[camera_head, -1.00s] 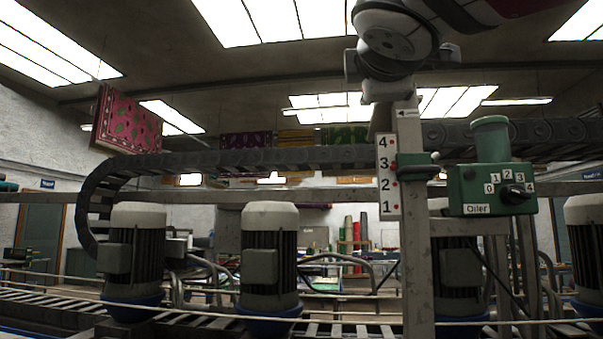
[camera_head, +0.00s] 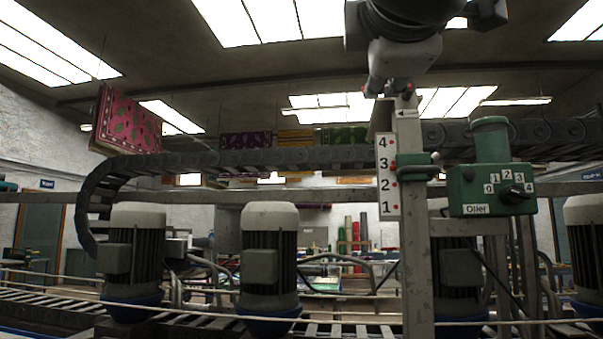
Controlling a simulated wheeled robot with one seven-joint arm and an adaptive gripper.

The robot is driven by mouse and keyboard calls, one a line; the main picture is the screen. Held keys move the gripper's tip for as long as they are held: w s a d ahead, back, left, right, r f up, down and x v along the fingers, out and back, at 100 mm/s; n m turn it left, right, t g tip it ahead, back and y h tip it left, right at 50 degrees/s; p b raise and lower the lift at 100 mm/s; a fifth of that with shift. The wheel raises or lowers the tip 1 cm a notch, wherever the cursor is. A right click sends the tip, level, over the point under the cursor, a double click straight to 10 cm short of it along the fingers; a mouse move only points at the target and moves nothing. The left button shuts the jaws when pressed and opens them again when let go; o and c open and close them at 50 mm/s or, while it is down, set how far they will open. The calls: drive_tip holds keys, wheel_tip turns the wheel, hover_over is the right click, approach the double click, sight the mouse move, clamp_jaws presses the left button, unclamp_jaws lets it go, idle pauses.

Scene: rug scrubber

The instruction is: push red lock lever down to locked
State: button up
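No lever that I can clearly make out as the red lock lever shows. Small red spots show at the top of the grey upright post (camera_head: 415,240), beside my gripper's tips; I cannot tell whether they belong to the lever or to my gripper. My gripper (camera_head: 390,88) points down from the top of the picture, just at the post's top end. I cannot tell whether it touches the post or whether its fingers are open. A white scale plate (camera_head: 388,178) numbered 1 to 4, with red marks, is on the post. A green clamp (camera_head: 416,159) sits near the 3.
A green oiler box (camera_head: 492,190) with a black knob and a 0 to 4 dial is right of the post. A dark cable chain (camera_head: 270,158) and a rail run across behind. Several grey motors (camera_head: 268,255) stand below. Space above the chain, left of my gripper, is open.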

drive_tip(key=shift+v, duration=1.15)
